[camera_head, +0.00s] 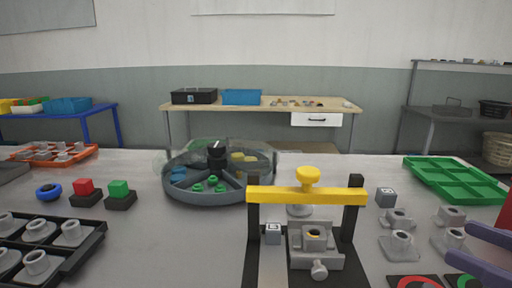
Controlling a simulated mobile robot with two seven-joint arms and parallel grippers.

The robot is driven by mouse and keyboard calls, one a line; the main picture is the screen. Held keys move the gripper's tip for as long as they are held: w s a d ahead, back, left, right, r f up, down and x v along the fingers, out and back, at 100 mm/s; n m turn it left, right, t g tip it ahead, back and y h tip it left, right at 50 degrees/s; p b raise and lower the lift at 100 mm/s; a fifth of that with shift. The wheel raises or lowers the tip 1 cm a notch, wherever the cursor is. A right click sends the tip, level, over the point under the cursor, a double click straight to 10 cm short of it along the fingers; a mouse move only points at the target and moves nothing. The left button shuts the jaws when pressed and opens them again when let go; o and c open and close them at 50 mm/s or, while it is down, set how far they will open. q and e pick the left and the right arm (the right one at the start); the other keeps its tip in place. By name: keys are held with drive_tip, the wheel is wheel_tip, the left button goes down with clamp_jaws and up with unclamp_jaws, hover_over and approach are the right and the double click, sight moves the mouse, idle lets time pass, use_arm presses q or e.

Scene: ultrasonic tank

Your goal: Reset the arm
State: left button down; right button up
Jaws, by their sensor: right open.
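My left gripper is not in view.
A round divided tray (226,197) stands mid-table. A green tray (462,184) is at the right back. A black tray (68,258) of grey parts is at the left front.

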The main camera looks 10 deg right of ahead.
drive_tip(key=s+a+f+m+g+h+p, duration=0.4)
drive_tip(key=a+g+h+p, duration=0.1)
drive_tip(key=a+g+h, duration=0.2)
drive_tip(key=s+a+r+g+p, duration=0.4)
drive_tip(key=s+g, duration=0.1)
drive_tip(key=s, duration=0.4)
use_arm(q)
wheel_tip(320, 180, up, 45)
drive_tip(key=p, duration=3.5)
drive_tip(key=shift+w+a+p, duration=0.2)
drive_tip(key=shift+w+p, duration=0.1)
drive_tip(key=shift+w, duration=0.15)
use_arm(e)
wheel_tip(320, 180, up, 36)
drive_tip(key=shift+n, duration=0.4)
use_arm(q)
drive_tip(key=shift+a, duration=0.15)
